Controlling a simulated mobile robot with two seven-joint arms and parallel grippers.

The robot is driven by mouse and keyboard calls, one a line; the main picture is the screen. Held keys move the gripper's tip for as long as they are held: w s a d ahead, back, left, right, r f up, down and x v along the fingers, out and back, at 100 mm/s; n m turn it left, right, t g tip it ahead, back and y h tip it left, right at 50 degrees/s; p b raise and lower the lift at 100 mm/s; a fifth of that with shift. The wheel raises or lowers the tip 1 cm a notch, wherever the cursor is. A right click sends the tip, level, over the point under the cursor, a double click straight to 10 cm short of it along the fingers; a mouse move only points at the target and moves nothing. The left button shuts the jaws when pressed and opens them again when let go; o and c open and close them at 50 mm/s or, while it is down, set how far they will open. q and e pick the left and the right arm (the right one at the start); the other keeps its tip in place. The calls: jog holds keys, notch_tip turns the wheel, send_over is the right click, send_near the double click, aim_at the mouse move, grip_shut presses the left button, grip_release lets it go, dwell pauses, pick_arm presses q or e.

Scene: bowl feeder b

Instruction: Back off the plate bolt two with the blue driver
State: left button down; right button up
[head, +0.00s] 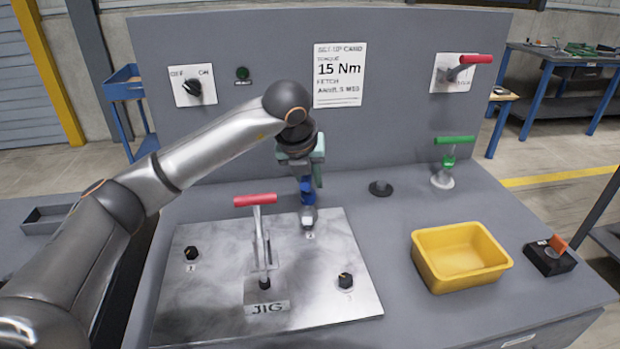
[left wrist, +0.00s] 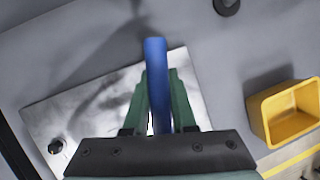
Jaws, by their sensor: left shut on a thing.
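My left gripper (head: 306,178) is shut on the blue driver (head: 308,192), which stands about upright over the back of the metal plate (head: 205,300). The driver's lower end meets or hovers just above a pale spot beside a small label at the plate's back edge; a bolt there is hidden. In the left wrist view the blue driver (left wrist: 155,75) sits between the green fingers (left wrist: 160,105). A black bolt (head: 191,253) shows on the plate's left and another bolt (head: 345,280) on its right. The labels are too small to read surely. My right gripper is out of view.
A red-handled toggle clamp (head: 262,225) rises from the plate's middle, left of the driver. A yellow bin (head: 462,255), green-handled clamp (head: 444,160) and black box with an orange switch (head: 549,256) stand to the right. A grey back panel (head: 240,130) closes the rear.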

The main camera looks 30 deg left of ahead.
pick_arm(q)
jog(key=shift+f+b, duration=0.55)
jog(key=shift+f, duration=0.1)
dwell(0.3)
jog(key=shift+a+n+y, duration=0.15)
jog(key=shift+n+y, duration=0.35)
jog(key=shift+n, duration=0.7)
jog(key=shift+n+g+y, duration=0.3)
jog(key=shift+n+y, duration=0.1)
jog(key=shift+n, duration=0.7)
jog(key=shift+m+b, duration=0.5)
jog(key=shift+m, duration=0.2)
jog(key=shift+m+h, duration=0.6)
jog(key=shift+m, duration=0.2)
jog(key=shift+r, duration=0.15)
